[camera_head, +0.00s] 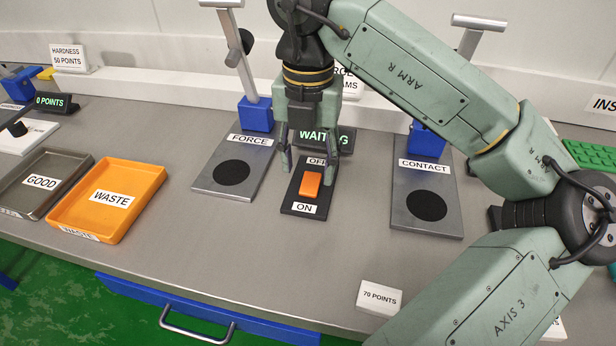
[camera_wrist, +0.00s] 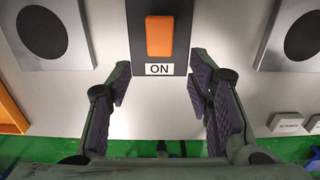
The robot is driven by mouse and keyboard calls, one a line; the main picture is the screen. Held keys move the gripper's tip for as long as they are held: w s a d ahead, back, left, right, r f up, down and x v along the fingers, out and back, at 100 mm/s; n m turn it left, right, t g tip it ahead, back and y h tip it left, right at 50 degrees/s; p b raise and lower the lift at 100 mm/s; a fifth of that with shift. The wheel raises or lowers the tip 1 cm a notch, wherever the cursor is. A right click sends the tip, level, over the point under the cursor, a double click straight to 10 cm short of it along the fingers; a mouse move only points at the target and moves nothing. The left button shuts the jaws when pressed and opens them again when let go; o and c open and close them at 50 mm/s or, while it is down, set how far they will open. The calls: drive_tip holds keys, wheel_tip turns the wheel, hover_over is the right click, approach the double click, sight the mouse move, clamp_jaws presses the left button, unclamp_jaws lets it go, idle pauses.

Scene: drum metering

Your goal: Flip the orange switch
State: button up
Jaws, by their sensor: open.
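The orange switch (camera_head: 311,184) is a rocker on a dark plate (camera_head: 294,207) with an OFF label at its far end and an ON label at its near end. In the wrist view the orange switch (camera_wrist: 160,36) is at the top centre, with the ON label below it. My gripper (camera_head: 307,167) hangs over the far part of the plate, its fingers apart and empty. In the wrist view my gripper (camera_wrist: 162,90) shows its two fingers on either side, below the switch. I cannot tell whether a fingertip touches the plate.
A FORCE stand (camera_head: 207,182) is left of the switch and a CONTACT stand (camera_head: 440,220) is right of it. A WAITING display (camera_head: 338,136) stands behind. An orange WASTE tray (camera_head: 145,205) and a grey GOOD tray (camera_head: 72,165) lie left. The bench front is mostly clear.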

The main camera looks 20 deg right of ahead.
sight(308, 191)
drive_tip(key=shift+f+p, duration=0.35)
drive_tip(key=shift+f, duration=2.3)
drive_tip(key=shift+c, duration=0.4)
